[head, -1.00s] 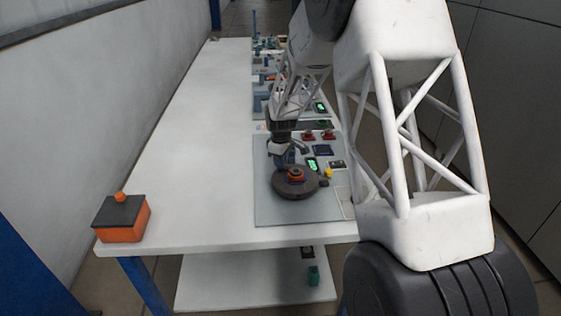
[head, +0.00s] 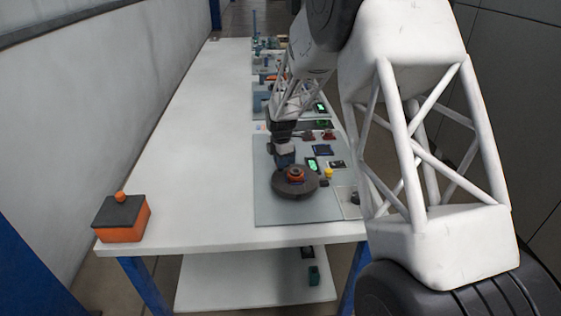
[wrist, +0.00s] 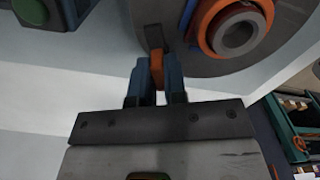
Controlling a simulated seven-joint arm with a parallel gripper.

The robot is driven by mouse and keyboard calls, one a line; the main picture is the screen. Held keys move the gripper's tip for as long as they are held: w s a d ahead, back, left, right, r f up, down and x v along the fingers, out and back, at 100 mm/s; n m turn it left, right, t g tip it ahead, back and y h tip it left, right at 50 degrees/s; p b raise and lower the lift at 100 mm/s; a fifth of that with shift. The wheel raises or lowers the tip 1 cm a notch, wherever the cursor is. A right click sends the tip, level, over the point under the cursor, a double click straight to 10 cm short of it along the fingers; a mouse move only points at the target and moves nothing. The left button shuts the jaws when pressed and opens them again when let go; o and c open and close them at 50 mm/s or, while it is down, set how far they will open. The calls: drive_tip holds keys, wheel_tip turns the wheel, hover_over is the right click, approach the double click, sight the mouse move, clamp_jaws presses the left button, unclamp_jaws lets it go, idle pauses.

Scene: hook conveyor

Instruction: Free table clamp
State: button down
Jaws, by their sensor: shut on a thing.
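A dark grey round table (head: 312,186) with an orange-ringed hub (head: 295,174) stands on a light grey panel near the front of the bench. The round table (wrist: 290,25) also fills the upper part of the wrist view, with its orange ring and grey centre (wrist: 237,36) at upper right. My gripper (head: 284,160) is low at the far edge of the round table. In the wrist view my gripper (wrist: 157,75) has its two blue fingers shut on a small orange clamp piece (wrist: 157,68) at the table's rim. The piece is partly hidden between the fingers.
A green-lit display (head: 312,164) and a yellow knob (head: 328,173) sit right of the gripper. An orange box with a dark lid (head: 122,220) stands at the bench's left front corner. The left bench top (head: 190,160) is clear.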

drive_tip(key=shift+n, duration=2.1)
drive_tip(key=c, duration=1.2)
unclamp_jaws()
drive_tip(key=shift+o, duration=0.2)
drive_tip(key=shift+r, duration=0.1)
drive_tip(key=shift+r, duration=3.85)
